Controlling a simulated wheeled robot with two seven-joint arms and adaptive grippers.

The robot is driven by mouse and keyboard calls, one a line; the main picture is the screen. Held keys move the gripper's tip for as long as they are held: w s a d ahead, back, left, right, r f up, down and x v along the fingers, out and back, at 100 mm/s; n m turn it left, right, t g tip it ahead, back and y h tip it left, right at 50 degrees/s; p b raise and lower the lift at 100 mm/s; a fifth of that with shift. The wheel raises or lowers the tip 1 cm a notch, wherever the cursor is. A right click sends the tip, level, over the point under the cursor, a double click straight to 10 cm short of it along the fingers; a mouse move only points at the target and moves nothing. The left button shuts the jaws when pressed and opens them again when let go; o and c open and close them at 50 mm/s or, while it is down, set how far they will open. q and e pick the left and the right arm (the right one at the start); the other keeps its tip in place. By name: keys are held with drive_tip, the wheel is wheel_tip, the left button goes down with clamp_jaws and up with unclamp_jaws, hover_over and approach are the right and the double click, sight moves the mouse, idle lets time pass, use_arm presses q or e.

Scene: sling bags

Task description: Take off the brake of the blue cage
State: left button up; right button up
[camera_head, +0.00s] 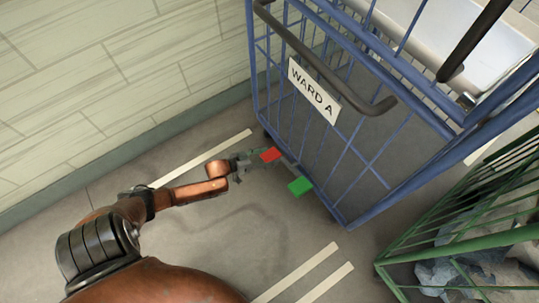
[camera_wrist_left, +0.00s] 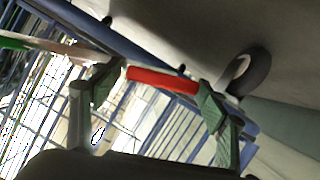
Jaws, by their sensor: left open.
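The blue cage (camera_head: 345,150) stands at the upper right of the head view, with a "WARD A" sign (camera_head: 313,91) on its side. A red pedal (camera_head: 270,155) and a green pedal (camera_head: 300,186) stick out low at its near bottom edge. My left gripper (camera_head: 258,159) is at the red pedal. In the left wrist view the red pedal (camera_wrist_left: 162,80) lies between the two open fingers (camera_wrist_left: 158,92), its ends close to them; I cannot tell if they touch. The green pedal (camera_wrist_left: 12,44) shows at the left edge there. My right gripper is out of view.
A dark handle bar (camera_head: 325,62) crosses the cage's side. A green cage (camera_head: 450,250) with grey bags stands at the lower right. A tiled wall (camera_head: 100,80) runs along the left. A caster wheel (camera_wrist_left: 248,72) shows near the pedal. Floor in front is clear.

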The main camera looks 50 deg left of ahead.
use_arm(q)
drive_tip(key=c, duration=1.7)
drive_tip(key=shift+r, duration=0.1)
